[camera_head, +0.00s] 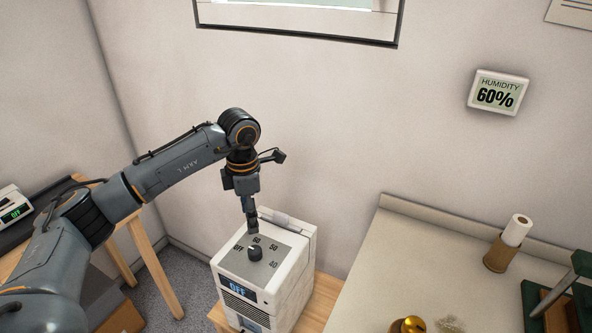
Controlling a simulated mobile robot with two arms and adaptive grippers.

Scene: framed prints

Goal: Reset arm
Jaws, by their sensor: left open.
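My left arm comes in from the left, and its gripper (252,226) points down over the top of a white box-shaped appliance (293,283). The fingers are seen edge-on, close together in this view; the gripper is open and appears empty. A small black knob (255,254) sits on the appliance's grey dial plate, just below the fingertips in the picture. I cannot tell whether the fingertips touch it. The plate is marked OFF, 60, 50 and 40. The front display (238,289) reads OFF. My right gripper is out of view.
A wall display (498,93) reads humidity 60%. A pale counter (393,270) at the right holds a paper roll on a holder (508,244), a brass object (409,327) and a green item (568,297). A wooden table (145,250) stands at the left. A framed print (300,28) hangs above.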

